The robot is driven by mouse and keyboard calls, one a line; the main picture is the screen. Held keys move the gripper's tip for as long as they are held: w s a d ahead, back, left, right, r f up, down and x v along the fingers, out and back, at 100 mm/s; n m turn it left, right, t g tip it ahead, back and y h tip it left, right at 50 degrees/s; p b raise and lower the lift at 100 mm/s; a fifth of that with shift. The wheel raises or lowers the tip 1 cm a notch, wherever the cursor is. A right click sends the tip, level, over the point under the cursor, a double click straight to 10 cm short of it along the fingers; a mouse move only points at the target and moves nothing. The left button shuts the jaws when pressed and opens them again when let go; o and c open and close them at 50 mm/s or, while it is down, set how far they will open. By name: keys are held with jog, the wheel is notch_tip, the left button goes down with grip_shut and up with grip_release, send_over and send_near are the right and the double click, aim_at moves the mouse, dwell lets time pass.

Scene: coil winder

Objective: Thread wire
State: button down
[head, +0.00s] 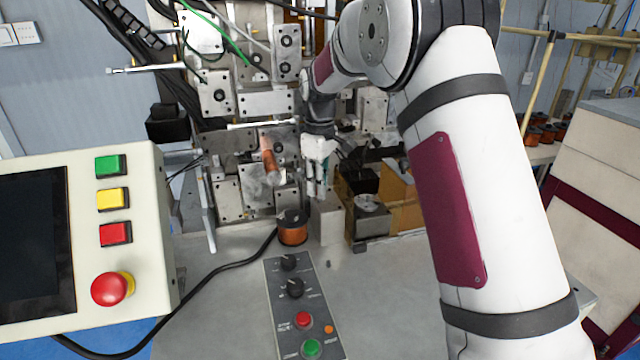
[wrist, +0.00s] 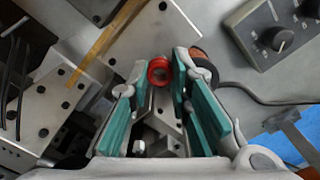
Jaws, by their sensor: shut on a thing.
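My gripper (head: 318,185) points down in front of the coil winder (head: 265,103), right of centre in the head view. In the wrist view its teal-padded fingers (wrist: 158,84) are closed on a small red ring-shaped part (wrist: 158,66) at their tips. A copper-coloured coil (head: 269,160) sits on the winder, left of my gripper. A spool of copper wire (head: 292,232) with a black top stands on the table below and left of it. The spool also shows partly behind the right finger in the wrist view (wrist: 198,55). I cannot make out a loose wire strand.
A control box (head: 300,305) with knobs and buttons lies on the table in front. A panel with a screen and red stop button (head: 109,289) stands at the left. A black cable (head: 215,268) crosses the table.

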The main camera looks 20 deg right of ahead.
jog(key=shift+f, duration=0.4)
jog(key=shift+f, duration=0.35)
jog(key=shift+f, duration=0.3)
jog(key=c, duration=1.4)
grip_release()
notch_tip(320, 180, up, 12)
